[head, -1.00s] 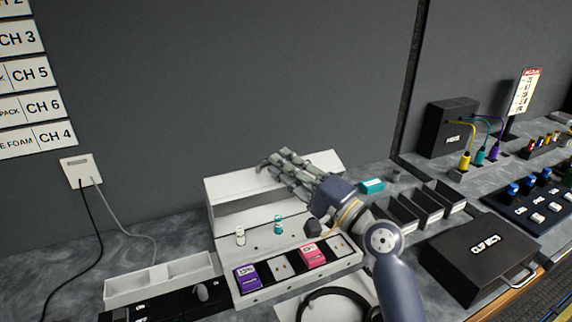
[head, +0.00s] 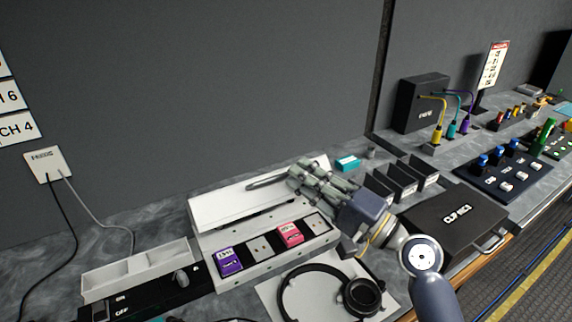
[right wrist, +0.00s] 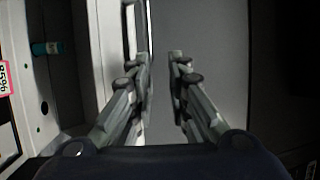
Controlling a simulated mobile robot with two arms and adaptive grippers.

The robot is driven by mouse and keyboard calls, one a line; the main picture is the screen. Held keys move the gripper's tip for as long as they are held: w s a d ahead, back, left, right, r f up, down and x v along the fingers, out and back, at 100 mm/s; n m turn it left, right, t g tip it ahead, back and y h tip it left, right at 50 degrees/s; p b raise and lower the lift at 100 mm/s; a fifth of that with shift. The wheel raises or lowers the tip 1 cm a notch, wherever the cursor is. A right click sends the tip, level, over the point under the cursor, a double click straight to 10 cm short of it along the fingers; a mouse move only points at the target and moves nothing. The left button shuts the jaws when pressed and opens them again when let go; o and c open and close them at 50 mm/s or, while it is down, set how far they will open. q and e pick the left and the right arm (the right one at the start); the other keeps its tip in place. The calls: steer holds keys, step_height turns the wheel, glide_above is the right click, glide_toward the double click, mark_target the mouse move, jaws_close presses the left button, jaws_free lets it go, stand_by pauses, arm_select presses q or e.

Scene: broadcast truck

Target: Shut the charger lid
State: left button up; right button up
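The white charger (head: 262,268) sits on the counter with a purple pack (head: 229,261) and a pink pack (head: 290,234) in its front row. Its white lid (head: 235,204) is tilted forward, partly lowered, and hides the rear part of the charger in the head view. In the right wrist view a teal piece (right wrist: 47,48) still shows beneath the lid. My right gripper (head: 282,176) is at the lid's right end, with a gap between its fingers and nothing seen between them. Whether it touches the lid is unclear. My left gripper is out of view.
Headphones (head: 330,290) lie in front of the charger. A black case (head: 457,220) and black bins (head: 402,180) stand to the right. A white tray (head: 140,268) and a black switch panel (head: 150,298) are at left. The wall rises close behind.

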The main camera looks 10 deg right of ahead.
steer(key=shift+s, duration=0.3)
steer(key=shift+d, duration=0.1)
